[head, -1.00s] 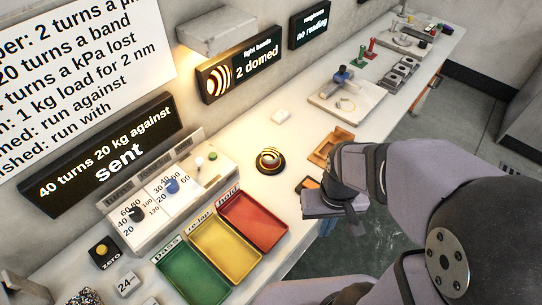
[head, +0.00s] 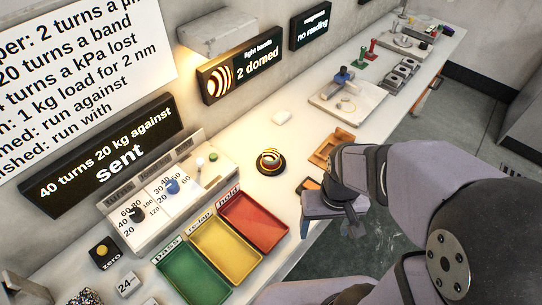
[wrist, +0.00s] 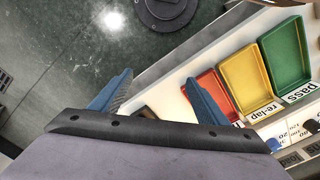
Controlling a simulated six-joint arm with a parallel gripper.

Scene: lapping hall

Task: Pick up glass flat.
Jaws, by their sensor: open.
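A round glass piece with golden light bands, which looks like the glass flat (head: 270,158), sits on a dark round base on the bench, under the lit bands display. My gripper (head: 330,228) is at the bench's front edge, to the right of and nearer than the flat, and apart from it. In the wrist view its two blue fingers (wrist: 160,80) are spread with nothing between them. The flat does not show in the wrist view.
Green pass (head: 188,272), yellow re-lap (head: 226,248) and red hold (head: 255,222) trays line the front edge. A dial panel (head: 170,190) stands behind them. An orange wooden tray (head: 325,158) lies right of the flat.

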